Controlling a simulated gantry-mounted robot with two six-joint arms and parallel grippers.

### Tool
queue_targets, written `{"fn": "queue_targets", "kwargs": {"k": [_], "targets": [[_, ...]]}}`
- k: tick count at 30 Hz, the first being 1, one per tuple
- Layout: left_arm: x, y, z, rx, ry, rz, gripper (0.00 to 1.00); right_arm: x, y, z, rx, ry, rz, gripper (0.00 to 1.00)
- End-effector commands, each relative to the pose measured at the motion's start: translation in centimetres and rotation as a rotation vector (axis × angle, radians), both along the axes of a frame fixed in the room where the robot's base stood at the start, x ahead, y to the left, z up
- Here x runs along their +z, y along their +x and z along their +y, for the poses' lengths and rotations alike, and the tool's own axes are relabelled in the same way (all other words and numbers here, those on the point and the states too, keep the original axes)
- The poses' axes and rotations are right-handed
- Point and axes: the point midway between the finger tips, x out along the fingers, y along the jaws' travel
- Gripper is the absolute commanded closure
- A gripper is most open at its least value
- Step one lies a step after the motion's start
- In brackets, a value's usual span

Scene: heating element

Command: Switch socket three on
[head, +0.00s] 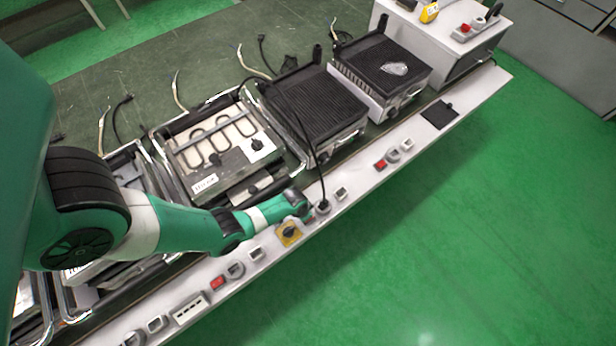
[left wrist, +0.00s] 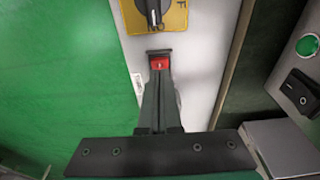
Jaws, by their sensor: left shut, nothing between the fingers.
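A white socket strip (head: 360,195) runs along the bench's front edge, with red rocker switches beside round sockets. My left gripper (head: 305,209) is at the strip, between the yellow rotary switch (head: 289,233) and a socket holding a black plug (head: 322,207). In the left wrist view, my left gripper (left wrist: 159,82) is shut and empty, its tips right at a red rocker switch (left wrist: 160,63). I cannot tell whether they touch it or which way it is set. No number shows for this socket. My right gripper is not in view.
Another red switch (head: 217,283) sits at lower left and one (head: 380,163) at upper right. A black cable rises from the plug. Hot plates and grills (head: 313,103) stand behind the strip. The green floor in front is clear.

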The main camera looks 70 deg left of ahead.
Motion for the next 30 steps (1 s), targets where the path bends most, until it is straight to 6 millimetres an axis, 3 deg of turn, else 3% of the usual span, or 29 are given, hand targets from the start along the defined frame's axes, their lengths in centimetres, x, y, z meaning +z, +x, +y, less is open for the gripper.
{"fn": "queue_targets", "kwargs": {"k": [30], "targets": [[-1.5, 0.0, 0.0, 0.0, 0.0, 0.0, 1.0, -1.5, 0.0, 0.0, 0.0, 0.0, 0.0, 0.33]]}}
